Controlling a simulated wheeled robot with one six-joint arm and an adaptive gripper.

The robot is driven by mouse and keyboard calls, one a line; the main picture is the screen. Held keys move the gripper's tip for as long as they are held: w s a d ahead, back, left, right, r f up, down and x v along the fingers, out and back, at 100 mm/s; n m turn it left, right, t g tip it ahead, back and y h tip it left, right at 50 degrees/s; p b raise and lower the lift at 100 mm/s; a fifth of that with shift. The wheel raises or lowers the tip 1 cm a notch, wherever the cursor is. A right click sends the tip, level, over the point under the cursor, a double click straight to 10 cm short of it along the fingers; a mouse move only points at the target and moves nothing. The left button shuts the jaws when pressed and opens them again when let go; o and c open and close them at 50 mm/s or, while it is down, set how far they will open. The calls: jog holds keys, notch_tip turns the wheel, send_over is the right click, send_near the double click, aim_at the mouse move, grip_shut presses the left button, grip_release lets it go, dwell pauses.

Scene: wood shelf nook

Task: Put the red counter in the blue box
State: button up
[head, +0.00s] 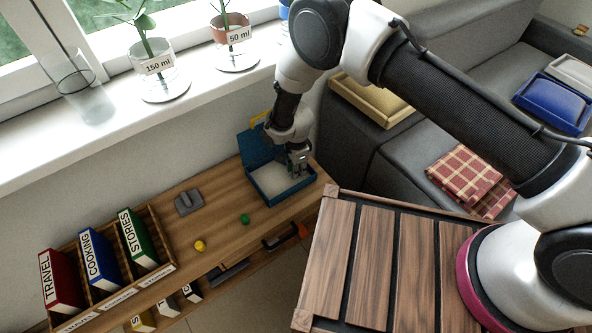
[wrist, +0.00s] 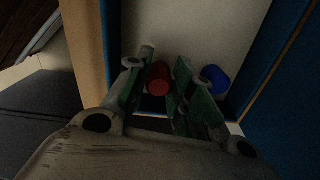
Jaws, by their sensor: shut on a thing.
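The blue box (head: 288,199) stands open on the wooden shelf, its lid raised at the back, with a pale floor inside. My gripper (head: 298,172) reaches down into the right part of the box opening. In the wrist view my gripper (wrist: 160,80) is shut on the red counter (wrist: 159,76), which sits between its fingertips over the pale floor. The box's blue wall (wrist: 248,62) runs along the right there. I cannot tell whether the red counter touches the floor. The head view does not show it, as the gripper hides it.
A blue counter (wrist: 215,80) lies in the box beside the right finger. A green counter (head: 245,219) and a yellow counter (head: 200,246) lie on the shelf (head: 222,208). A grey object (head: 189,202) and a book rack (head: 155,277) stand to the left. A slatted table (head: 362,260) is at front right.

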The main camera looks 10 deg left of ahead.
jog(key=shift+f, duration=0.6)
jog(key=shift+f, duration=0.15)
jog(key=o, duration=0.7)
notch_tip(320, 180, up, 8)
jog(key=shift+f, duration=0.1)
